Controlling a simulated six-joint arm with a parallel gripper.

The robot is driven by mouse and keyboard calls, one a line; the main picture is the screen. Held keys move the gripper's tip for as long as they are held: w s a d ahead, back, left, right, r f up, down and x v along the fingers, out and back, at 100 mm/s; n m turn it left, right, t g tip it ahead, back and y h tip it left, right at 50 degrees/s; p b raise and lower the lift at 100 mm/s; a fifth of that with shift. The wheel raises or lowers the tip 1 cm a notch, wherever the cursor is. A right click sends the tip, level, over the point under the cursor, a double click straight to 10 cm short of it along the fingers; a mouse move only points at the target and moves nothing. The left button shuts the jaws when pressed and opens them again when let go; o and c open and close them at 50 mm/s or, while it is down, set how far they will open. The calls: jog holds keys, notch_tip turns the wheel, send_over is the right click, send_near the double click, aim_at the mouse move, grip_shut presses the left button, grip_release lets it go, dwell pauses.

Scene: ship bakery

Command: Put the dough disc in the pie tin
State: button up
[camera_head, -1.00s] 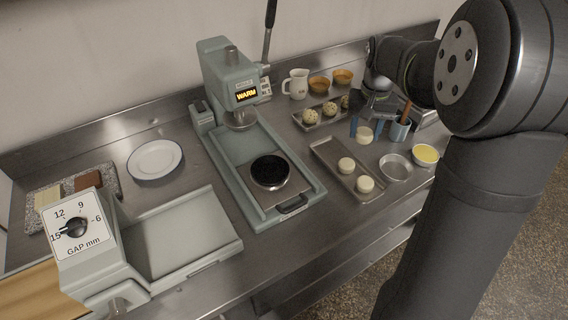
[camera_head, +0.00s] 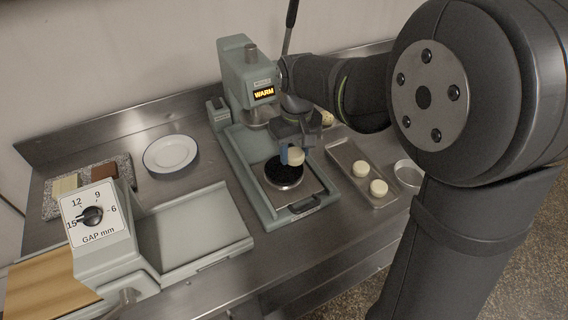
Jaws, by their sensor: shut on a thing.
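My gripper (camera_head: 291,155), with blue fingertips, is shut on a pale dough piece (camera_head: 297,157), a short thick disc. It holds this piece over the press bed, at the far edge of the round black plate; whether they touch is unclear. A shallow round metal tin (camera_head: 408,174), which looks like the pie tin, stands to the right, partly hidden by my arm. Two more pale dough pieces (camera_head: 360,169) (camera_head: 378,187) lie on a metal tray (camera_head: 345,158). No flattened, thin dough disc shows.
The grey-green press (camera_head: 248,75) has a lit "WARM" display, a raised lever and a round black plate (camera_head: 284,174) with a metal rim on its bed. A white plate (camera_head: 171,153) and a machine with a "GAP mm" dial (camera_head: 93,215) stand to the left.

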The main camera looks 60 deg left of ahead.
aim_at(284, 173)
jog(key=shift+s+a+f, duration=0.85)
jog(key=shift+s+a, duration=0.05)
jog(key=shift+s, duration=0.1)
jog(key=shift+f, duration=1.95)
jog(key=shift+f, duration=0.1)
jog(key=o, duration=0.7)
notch_tip(284, 173, up, 12)
jog(key=shift+r, duration=0.15)
